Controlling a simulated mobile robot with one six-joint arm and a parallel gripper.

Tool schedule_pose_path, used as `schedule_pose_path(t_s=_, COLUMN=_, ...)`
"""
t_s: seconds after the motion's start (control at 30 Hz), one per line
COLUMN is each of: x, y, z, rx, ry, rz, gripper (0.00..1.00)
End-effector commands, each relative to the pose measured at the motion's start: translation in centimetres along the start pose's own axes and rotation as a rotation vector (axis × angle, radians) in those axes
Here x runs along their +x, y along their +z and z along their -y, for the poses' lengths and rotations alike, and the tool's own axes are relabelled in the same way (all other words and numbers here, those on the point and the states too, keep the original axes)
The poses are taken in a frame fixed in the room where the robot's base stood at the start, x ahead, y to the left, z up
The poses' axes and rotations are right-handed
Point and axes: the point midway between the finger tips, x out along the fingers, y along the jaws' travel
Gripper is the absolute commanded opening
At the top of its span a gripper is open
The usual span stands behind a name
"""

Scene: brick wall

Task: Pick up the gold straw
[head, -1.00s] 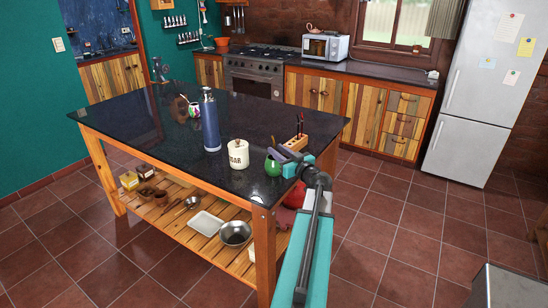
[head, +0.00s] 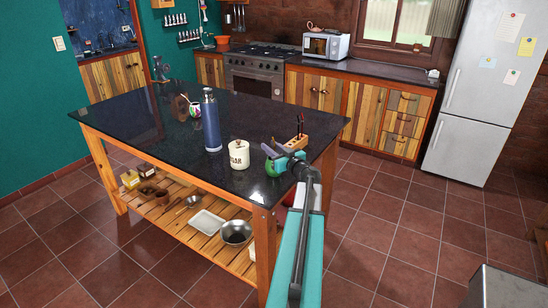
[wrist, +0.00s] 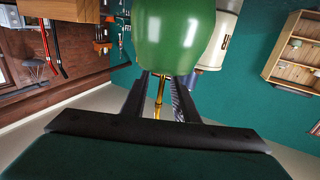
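The gold straw (wrist: 159,92) shows in the wrist view, coming out of a rounded green cup (wrist: 175,35). In the head view the green cup (head: 270,168) stands near the right end of the dark island top, mostly hidden by my gripper (head: 277,152). I cannot make out the straw there. In the wrist view my gripper (wrist: 158,100) is open, with one dark finger on each side of the straw and gaps visible between. The straw's far end is hidden behind the gripper body.
A white sugar canister (head: 239,154) stands just left of the cup. A tall blue bottle (head: 211,122) is farther left. A wooden block with upright tools (head: 297,142) stands just behind my gripper. The island's left half is mostly clear.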

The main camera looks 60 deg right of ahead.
Motion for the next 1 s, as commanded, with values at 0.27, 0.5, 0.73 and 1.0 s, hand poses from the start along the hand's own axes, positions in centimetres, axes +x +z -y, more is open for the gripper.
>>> schedule_pose_path(t_s=0.27, x=1.47, y=0.04, z=-0.02, rx=0.000, ry=0.000, rz=0.000, gripper=0.27)
schedule_pose_path(t_s=0.5, x=1.42, y=0.06, z=-0.04, rx=0.000, ry=0.001, rz=0.000, gripper=0.27)
schedule_pose_path(t_s=0.73, x=1.39, y=0.04, z=-0.08, rx=0.000, ry=0.001, rz=0.000, gripper=0.27)
schedule_pose_path(t_s=1.0, x=1.37, y=0.04, z=-0.11, rx=0.000, ry=0.002, rz=0.000, gripper=0.00)
